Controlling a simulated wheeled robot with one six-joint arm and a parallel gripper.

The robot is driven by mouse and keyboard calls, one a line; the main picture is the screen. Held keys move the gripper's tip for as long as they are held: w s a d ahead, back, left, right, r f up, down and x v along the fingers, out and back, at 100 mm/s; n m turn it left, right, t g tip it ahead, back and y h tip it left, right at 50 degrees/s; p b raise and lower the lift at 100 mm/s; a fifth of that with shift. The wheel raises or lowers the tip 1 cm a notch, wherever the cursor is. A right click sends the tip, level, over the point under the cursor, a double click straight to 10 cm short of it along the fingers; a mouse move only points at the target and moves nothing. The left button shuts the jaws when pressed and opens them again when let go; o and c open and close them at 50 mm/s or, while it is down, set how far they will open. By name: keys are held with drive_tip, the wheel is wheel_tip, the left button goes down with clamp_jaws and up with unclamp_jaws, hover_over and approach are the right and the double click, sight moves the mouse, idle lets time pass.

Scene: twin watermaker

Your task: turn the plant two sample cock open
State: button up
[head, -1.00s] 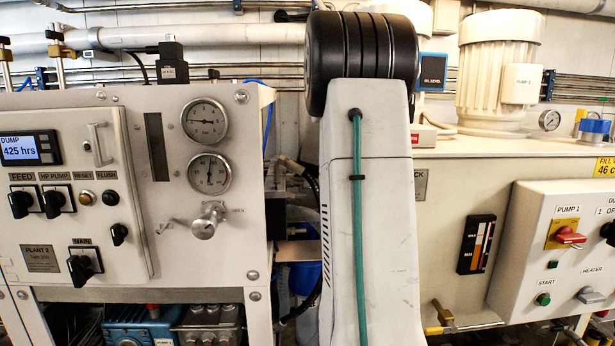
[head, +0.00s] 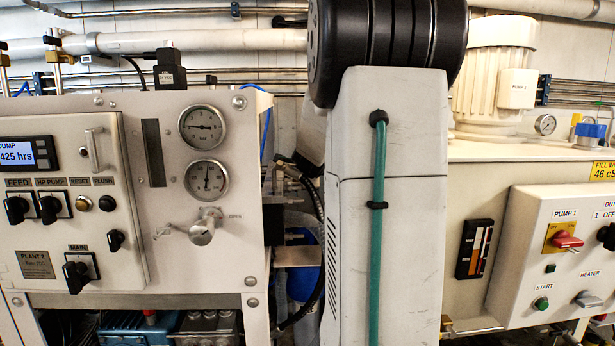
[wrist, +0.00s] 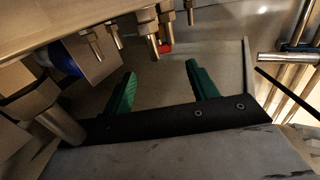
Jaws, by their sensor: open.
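The Plant 2 panel (head: 110,270) stands at the left of the head view. A small metal lever (head: 165,232) sits low on it, left of a round metal knob (head: 203,230) marked OPEN; I cannot tell for sure which part is the sample cock. My gripper (wrist: 160,78) shows only in the wrist view, its two green fingers apart with nothing between them. Several metal fittings (wrist: 153,40) hang from a plate above the fingers. A small red part (wrist: 165,48) shows behind one fitting, beyond the fingertips. My arm hides part of the room in the head view.
Two gauges (head: 204,127) sit above the knob. A blue pump (head: 130,328) is below the panel. A cream tank with a Pump 1 box (head: 545,250) stands at right. In the wrist view, a blue round part (wrist: 58,58) is at left and metal pipes (wrist: 290,58) at right.

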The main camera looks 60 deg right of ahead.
drive_tip(key=c, duration=0.5)
drive_tip(key=shift+n+t, duration=0.3)
drive_tip(key=shift+n, duration=0.4)
drive_tip(key=r, duration=0.1)
drive_tip(key=a+r, duration=0.1)
drive_tip(key=r, duration=0.2)
drive_tip(key=shift+a+r, duration=0.35)
clamp_jaws()
drive_tip(key=shift+s+a+m+g+y, duration=0.8)
drive_tip(key=shift+s+a+g, duration=0.4)
drive_tip(key=shift+s, duration=0.55)
drive_tip(key=x, duration=1.3)
drive_tip(key=shift+w+d, duration=0.3)
drive_tip(key=shift+w, duration=0.15)
drive_tip(key=shift+r, duration=0.15)
